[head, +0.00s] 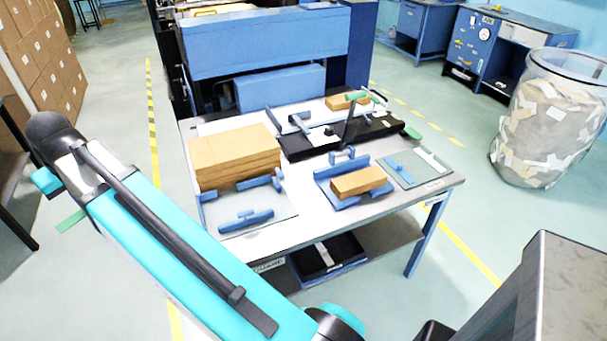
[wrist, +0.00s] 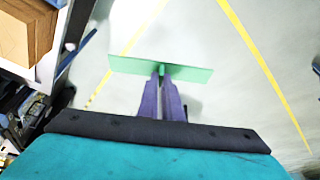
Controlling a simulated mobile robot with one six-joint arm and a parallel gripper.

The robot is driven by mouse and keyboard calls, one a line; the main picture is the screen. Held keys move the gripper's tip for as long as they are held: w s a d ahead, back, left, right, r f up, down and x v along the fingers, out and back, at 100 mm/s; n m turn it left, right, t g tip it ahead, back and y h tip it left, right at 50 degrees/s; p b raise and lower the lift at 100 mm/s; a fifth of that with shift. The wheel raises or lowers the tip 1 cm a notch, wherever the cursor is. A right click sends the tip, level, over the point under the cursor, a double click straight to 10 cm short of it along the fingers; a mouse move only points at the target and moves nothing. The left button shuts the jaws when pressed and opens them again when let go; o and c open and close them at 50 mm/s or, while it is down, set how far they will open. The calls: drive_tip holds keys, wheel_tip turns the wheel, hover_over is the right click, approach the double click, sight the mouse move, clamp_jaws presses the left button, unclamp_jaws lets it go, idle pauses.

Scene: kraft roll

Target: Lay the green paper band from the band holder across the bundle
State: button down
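My gripper (wrist: 162,75) is shut on the green paper band (wrist: 190,72), a flat strip gripped near its middle and sticking out on both sides of the fingers. In the head view the band (head: 70,221) shows below the end of my arm, left of the table and away from it; the fingers are hidden there. A brown bundle (head: 358,182) lies in a blue cradle (head: 325,186) at the table's front right, with no band visible across it. I cannot tell which fixture is the band holder.
The table (head: 310,228) also bears a tall kraft stack (head: 235,160), a black tray (head: 300,146) and another brown block (head: 340,103) with green near it. A wire bin of scraps (head: 550,120) stands right. Cartons (head: 45,60) stand left. Floor around my gripper looks clear.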

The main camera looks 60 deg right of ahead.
drive_tip(key=shift+d+f, duration=0.1)
drive_tip(key=shift+d, duration=0.1)
drive_tip(key=s+d+f+m+g+h+b, duration=0.15)
drive_tip(key=s+d+m, duration=0.35)
drive_tip(key=d, duration=0.8)
drive_tip(key=s+d+f+m+h+b, duration=0.1)
drive_tip(key=s+d+f+m+b, duration=0.2)
drive_tip(key=s+d, duration=0.75)
drive_tip(key=s+d+f+m+g+h+b, duration=0.1)
drive_tip(key=s+d+f+m+b, duration=0.2)
drive_tip(key=d, duration=1.2)
drive_tip(key=s+d+f+m+g+b, duration=0.1)
drive_tip(key=s+d+m, duration=0.3)
drive_tip(key=s, duration=0.8)
drive_tip(key=s+d+f+m+g+b, duration=0.2)
drive_tip(key=s+d+m, duration=0.3)
drive_tip(key=s, duration=0.8)
drive_tip(key=s+d+f+m+g+b, duration=0.1)
drive_tip(key=s+d+f+m+b, duration=0.1)
drive_tip(key=s+d+m, duration=0.2)
drive_tip(key=s+d, duration=0.3)
drive_tip(key=s, duration=0.5)
drive_tip(key=shift+s+f+g, duration=0.2)
drive_tip(key=shift+f+g, duration=0.05)
drive_tip(key=shift+g, duration=0.1)
drive_tip(key=shift+w+d+r+p, duration=0.15)
drive_tip(key=shift+w+r+p, duration=0.05)
drive_tip(key=shift+p, duration=0.85)
